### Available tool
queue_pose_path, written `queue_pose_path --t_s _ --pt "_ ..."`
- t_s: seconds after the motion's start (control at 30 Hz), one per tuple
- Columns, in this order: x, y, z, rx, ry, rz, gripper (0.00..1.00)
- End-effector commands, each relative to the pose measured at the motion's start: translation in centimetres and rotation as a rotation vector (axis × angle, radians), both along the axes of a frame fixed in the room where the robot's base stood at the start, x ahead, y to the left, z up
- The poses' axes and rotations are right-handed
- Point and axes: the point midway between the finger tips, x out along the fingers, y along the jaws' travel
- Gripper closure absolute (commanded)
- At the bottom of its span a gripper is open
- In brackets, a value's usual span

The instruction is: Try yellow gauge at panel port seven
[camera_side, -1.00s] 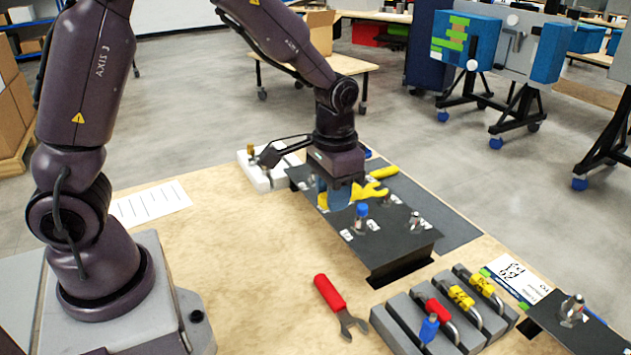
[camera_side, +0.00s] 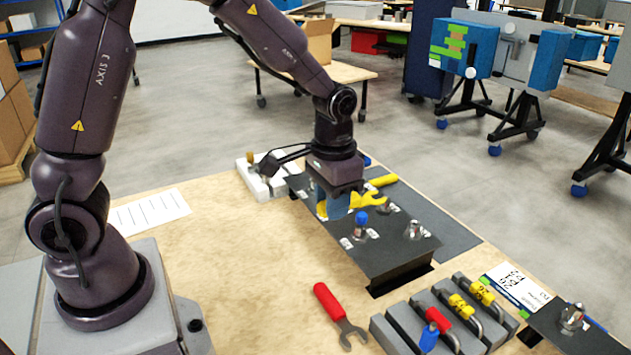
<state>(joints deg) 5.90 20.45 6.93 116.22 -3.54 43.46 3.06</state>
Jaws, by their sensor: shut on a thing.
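My gripper (camera_side: 337,206) is low over the far half of the dark panel (camera_side: 395,258), its fingers pointing down. It is shut on the yellow gauge (camera_side: 368,200), whose forked end sticks out to the right of the fingers. A little yellow also shows left of the fingers. The fork is close behind a blue-topped fitting (camera_side: 361,220) on the panel; I cannot tell whether it touches any fitting. Small white labels sit beside the fittings, but their numbers are unreadable. The gripper hides part of the panel.
A red-handled wrench (camera_side: 330,302) lies in front. A grey rack (camera_side: 396,333) holds tagged pieces at front right. A silver fitting (camera_side: 414,229) stands up from the panel. A white block (camera_side: 249,174) is behind.

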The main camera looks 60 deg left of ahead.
Motion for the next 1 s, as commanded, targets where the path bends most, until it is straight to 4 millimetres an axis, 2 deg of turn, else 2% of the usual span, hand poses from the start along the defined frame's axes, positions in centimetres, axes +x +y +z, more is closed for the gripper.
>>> queue_pose_path --t_s 0.07,0.17,0.4,0.5,0.6,0.7,1.0 --pt "0.0 0.9 -0.1 0.000 0.000 0.024 1.00" --pt "-0.4 3.2 -0.7 0.001 0.002 0.090 1.00" --pt "-2.6 12.0 -3.6 0.000 0.004 0.315 1.00" --pt "-3.9 15.1 -4.8 0.000 0.004 0.376 1.00" --pt "-4.8 17.3 -5.8 0.000 0.003 0.409 1.00" --pt "-5.3 18.7 -6.6 0.000 0.002 0.410 1.00" --pt "-4.7 18.8 -6.6 0.000 0.001 0.347 1.00"
